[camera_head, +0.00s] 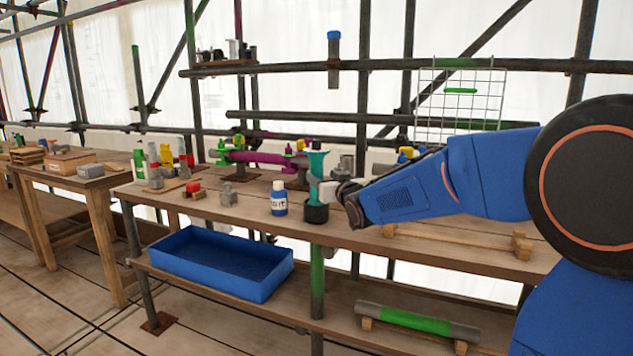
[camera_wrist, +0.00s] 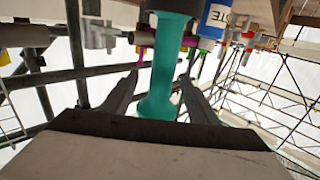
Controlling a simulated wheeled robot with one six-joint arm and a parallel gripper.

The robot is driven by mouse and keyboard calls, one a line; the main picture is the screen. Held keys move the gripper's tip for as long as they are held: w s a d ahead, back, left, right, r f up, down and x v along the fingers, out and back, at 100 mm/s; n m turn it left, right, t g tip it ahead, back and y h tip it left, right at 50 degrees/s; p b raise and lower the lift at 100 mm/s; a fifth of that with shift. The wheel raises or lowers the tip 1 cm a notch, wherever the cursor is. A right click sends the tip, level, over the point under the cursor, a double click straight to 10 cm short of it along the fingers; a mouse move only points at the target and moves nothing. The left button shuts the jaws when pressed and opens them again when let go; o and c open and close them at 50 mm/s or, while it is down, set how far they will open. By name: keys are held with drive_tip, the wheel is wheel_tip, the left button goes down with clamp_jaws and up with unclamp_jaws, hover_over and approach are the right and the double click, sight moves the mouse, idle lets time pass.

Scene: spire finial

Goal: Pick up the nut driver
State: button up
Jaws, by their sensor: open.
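The nut driver (camera_head: 316,168) looks to be the upright teal tool with a dark top, standing in a black round base (camera_head: 316,213) on the workbench. My gripper (camera_head: 327,190) reaches it from the right at handle height. In the wrist view, which looks upside down, the teal handle (camera_wrist: 164,72) lies between the two spread fingers of my gripper (camera_wrist: 160,82). Slight gaps show on both sides, so the jaws are open around the handle. The handle's end near the palm is close to the dark gripper body. I cannot tell whether anything touches.
A blue bottle with a white label (camera_head: 279,202) stands just left of the nut driver; it also shows in the wrist view (camera_wrist: 216,18). A grey fitting (camera_head: 228,195) is farther left. A blue tray (camera_head: 215,262) and a green pipe (camera_head: 405,318) lie on the lower shelf.

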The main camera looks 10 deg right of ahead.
sight(319, 174)
drive_tip(key=w, duration=0.2)
drive_tip(key=w+a, duration=0.1)
drive_tip(key=w, duration=0.1)
drive_tip(key=shift+w+a+r, duration=0.1)
drive_tip(key=shift+w, duration=0.3)
drive_tip(key=shift+c, duration=0.6)
drive_tip(key=shift+r, duration=0.1)
clamp_jaws()
